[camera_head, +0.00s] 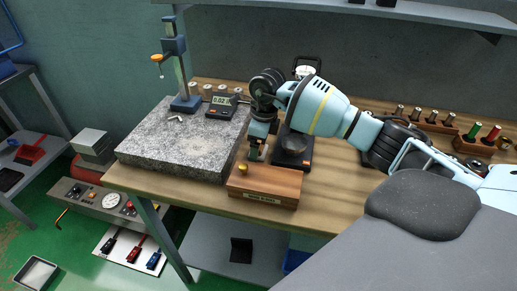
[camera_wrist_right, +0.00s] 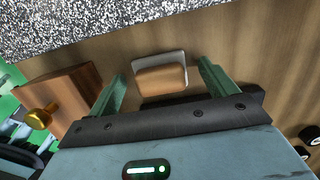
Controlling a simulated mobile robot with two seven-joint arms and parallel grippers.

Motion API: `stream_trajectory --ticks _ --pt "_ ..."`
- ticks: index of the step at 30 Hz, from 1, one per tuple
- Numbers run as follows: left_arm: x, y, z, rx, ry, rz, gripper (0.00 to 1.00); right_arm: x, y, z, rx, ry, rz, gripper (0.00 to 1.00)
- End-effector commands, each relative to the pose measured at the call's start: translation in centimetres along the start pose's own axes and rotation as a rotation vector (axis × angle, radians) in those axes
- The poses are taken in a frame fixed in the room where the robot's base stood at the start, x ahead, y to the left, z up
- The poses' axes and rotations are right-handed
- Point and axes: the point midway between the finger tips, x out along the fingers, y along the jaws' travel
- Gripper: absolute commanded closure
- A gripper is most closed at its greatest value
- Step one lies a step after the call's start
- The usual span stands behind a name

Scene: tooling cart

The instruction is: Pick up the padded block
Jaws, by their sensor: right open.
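The padded block (camera_wrist_right: 162,80), a small block with a tan face and a pale grey-white rim, lies on the wooden bench top in the right wrist view. My right gripper (camera_wrist_right: 161,76) is open, with one green finger to each side of the block and gaps between. In the head view my right gripper (camera_head: 257,151) points down between the granite plate and a black stand, just behind the wooden box. I cannot make out the block there; the gripper appears to hide it. My left gripper is not in view.
The speckled granite plate (camera_head: 180,148) lies left of the gripper, with a digital indicator (camera_head: 221,105) on it. A wooden box (camera_head: 264,187) with a brass knob is close in front.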

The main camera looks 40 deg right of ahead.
Motion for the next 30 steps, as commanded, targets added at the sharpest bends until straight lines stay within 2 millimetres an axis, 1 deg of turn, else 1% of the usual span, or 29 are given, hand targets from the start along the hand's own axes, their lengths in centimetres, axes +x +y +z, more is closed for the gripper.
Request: stream_trajectory --ticks 1,2,12,13,19,23,26,30 --pt "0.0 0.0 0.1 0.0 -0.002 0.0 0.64 0.0 0.0 0.0 0.0 0.0 0.0 0.15" --pt "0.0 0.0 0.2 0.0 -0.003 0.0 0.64 0.0 0.0 0.0 0.0 0.0 0.0 0.18" --pt "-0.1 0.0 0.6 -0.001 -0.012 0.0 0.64 0.0 0.0 0.0 0.0 0.001 0.0 0.63" --pt "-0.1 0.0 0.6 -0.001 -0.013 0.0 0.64 -0.1 0.0 0.0 0.0 0.0 0.0 0.64" --pt "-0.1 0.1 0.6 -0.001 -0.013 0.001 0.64 -0.1 0.0 0.0 0.0 0.0 0.0 0.65" --pt "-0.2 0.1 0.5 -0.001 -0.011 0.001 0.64 -0.9 -0.1 0.1 0.0 -0.001 -0.002 0.65" --pt "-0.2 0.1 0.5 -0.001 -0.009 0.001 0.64 -2.5 -0.1 0.3 -0.001 -0.002 -0.003 0.65" --pt "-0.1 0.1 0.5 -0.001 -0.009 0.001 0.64 -5.2 -0.1 0.6 0.0 -0.003 -0.004 0.65"
